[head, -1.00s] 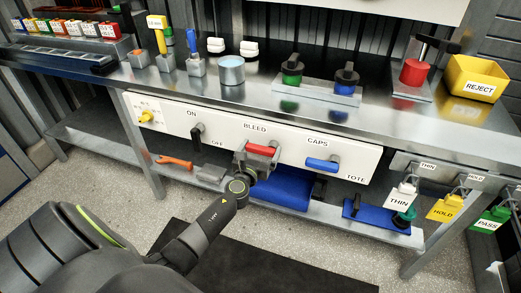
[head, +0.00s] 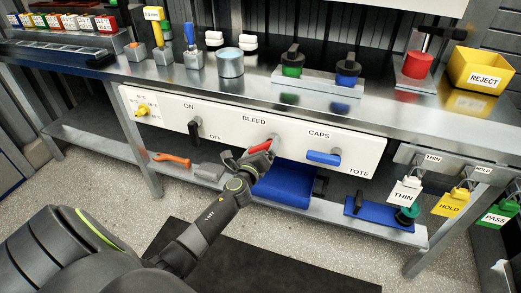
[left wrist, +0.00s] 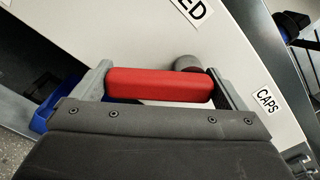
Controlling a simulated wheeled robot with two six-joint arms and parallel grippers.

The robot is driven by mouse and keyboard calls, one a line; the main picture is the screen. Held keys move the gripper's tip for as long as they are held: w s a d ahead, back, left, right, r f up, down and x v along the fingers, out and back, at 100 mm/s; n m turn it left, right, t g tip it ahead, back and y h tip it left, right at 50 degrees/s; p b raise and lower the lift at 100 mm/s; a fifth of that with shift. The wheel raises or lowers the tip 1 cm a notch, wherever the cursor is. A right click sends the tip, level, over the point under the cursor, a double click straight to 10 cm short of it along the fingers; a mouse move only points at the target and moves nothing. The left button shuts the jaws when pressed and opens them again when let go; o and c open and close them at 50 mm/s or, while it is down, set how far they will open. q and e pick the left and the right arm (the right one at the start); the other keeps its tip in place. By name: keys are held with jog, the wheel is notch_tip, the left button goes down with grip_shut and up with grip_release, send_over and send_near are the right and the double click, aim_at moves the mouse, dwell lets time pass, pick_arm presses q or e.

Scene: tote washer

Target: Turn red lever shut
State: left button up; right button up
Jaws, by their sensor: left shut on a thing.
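The red lever (head: 260,146) is on the white panel under the BLEED label. It slants, with its free left end lower than its hub (head: 276,140) on the right. My left gripper (head: 257,155) is at the lever, shut on its red grip. In the left wrist view the red lever (left wrist: 160,86) fills the space between the two grey fingers (left wrist: 160,92), with its dark round hub (left wrist: 189,63) behind it. My right gripper is in neither view.
On the panel (head: 225,138), a black lever (head: 195,130) hangs down at left and a blue lever (head: 323,157) lies level at right under CAPS. Below are a blue tote (head: 285,186) and an orange tool (head: 172,159) on the lower shelf (head: 110,140).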

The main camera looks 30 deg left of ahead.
pick_arm(q)
jog(key=shift+d+f+n+b, duration=0.2)
jog(key=shift+f+n+b, duration=0.25)
jog(key=shift+n, duration=0.55)
jog(key=shift+w+d+f+n+b, duration=0.1)
jog(key=shift+d+f+n+b, duration=0.1)
jog(key=shift+n+b, duration=0.5)
jog(key=shift+d+n, duration=0.1)
jog(key=shift+n, duration=0.6)
jog(key=shift+w+d+f+n+b, duration=0.1)
jog(key=shift+d+n+b, duration=0.25)
jog(key=shift+n, duration=0.65)
jog(key=shift+w+d+f+n+b, duration=0.15)
jog(key=shift+n+b, duration=0.35)
jog(key=shift+n, duration=0.5)
jog(key=shift+s+d+r+n+b, duration=0.1)
jog(key=shift+d+n+b, duration=0.25)
jog(key=shift+n, duration=0.65)
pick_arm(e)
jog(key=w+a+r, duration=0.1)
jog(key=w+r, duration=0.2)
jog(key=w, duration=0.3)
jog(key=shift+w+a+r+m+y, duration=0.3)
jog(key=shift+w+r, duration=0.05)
pick_arm(q)
jog(key=o, duration=1)
jog(key=shift+o, duration=0.2)
jog(key=shift+a, duration=0.1)
